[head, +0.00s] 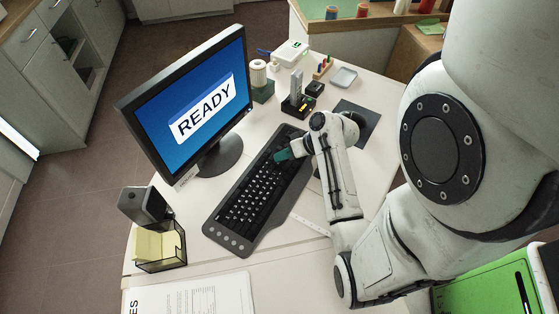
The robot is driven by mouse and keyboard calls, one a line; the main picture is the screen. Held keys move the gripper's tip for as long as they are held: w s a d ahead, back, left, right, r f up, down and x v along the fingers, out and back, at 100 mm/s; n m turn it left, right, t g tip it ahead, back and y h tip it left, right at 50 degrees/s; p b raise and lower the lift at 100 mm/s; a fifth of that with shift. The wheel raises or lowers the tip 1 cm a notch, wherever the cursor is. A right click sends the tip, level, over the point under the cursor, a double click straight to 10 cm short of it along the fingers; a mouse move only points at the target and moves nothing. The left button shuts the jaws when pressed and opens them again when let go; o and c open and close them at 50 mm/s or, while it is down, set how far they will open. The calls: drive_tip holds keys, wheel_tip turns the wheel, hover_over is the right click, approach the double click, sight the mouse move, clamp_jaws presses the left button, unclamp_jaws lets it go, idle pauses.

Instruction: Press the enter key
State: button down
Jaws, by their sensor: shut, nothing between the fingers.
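The black keyboard (262,185) lies slantwise on the white desk in front of the monitor. Its white-lettered keys show best in the lower left and middle. My gripper (281,156) has dark teal tips and is shut with nothing in it. It is over the upper right part of the keys. I cannot tell whether the tips touch a key. The enter key cannot be made out; my gripper and arm cover part of that area. The monitor (190,105) stands behind the keyboard and reads READY in black on a white panel over blue.
Papers (190,298) lie at the front. A dark mat (362,118), a small grey tray (344,77) and a white box (291,52) are at the back right. White desk shows between keyboard and papers.

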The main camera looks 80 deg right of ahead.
sight(283, 162)
drive_tip(key=shift+r, duration=0.15)
drive_tip(key=shift+r+p, duration=0.7)
drive_tip(key=shift+p, duration=0.25)
wheel_tip(283, 162, up, 5)
drive_tip(key=p, duration=0.5)
idle(0.8)
